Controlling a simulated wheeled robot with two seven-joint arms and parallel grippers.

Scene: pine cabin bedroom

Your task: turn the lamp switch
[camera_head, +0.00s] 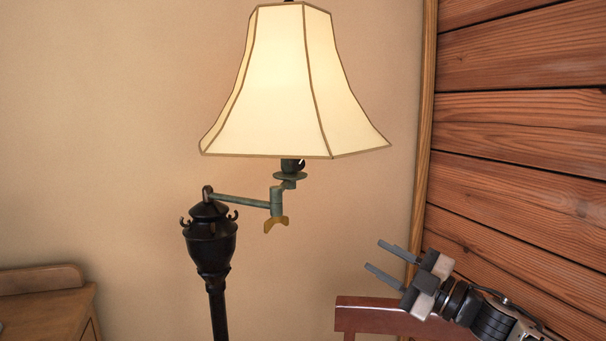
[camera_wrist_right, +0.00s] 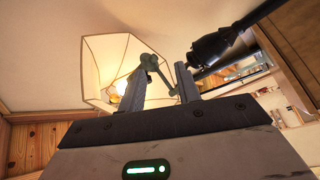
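A floor lamp with a pale, glowing cream shade (camera_head: 285,85) stands against the wall. Its dark post (camera_head: 210,245) carries a greenish swing arm (camera_head: 240,201). A brass wing-shaped switch (camera_head: 276,224) hangs under the end of that arm. My right gripper (camera_head: 374,255) is open and empty, to the right of the switch and a little lower, clearly apart from it. In the right wrist view, the gripper's fingers (camera_wrist_right: 160,82) point toward the lamp, with the shade (camera_wrist_right: 105,65) and swing arm (camera_wrist_right: 150,63) beyond. My left gripper is not in view.
A reddish-brown wooden chair back (camera_head: 375,316) is below my right gripper. A wooden cabinet (camera_head: 45,305) stands at the lower left. A plank wall (camera_head: 520,150) is close on the right. The space between the gripper and the switch looks clear.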

